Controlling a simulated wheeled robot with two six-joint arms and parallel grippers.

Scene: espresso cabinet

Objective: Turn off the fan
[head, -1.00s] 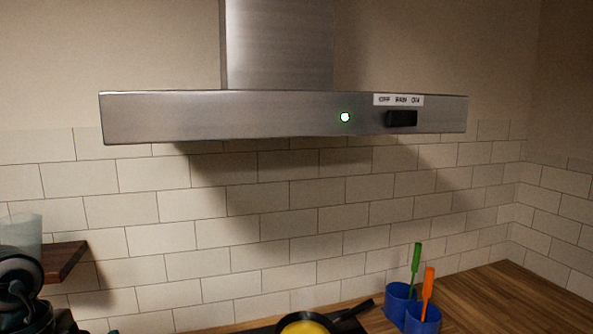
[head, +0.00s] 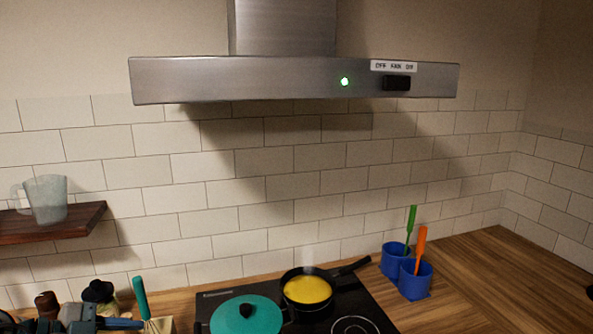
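The steel range hood (head: 240,80) hangs on the tiled wall, across the upper middle of the head view. On its front right is a black fan switch (head: 396,83) under a white label (head: 394,66) reading OFF, FAN, ON. I cannot tell which way the switch is set. A small indicator light (head: 344,82) left of it glows green. Part of my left arm shows at the bottom left, far below and left of the switch; its fingertips cannot be made out. My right gripper cannot be made out; only a tiny dark shape shows at the right edge.
Below the hood, a black cooktop (head: 374,306) holds a teal-lidded pot (head: 246,314) and a pan (head: 306,288) with yellow contents. Blue holders (head: 415,281) with green and orange utensils stand right of it. A wooden shelf (head: 70,224) with a pitcher (head: 48,199) is at left. The space before the switch is clear.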

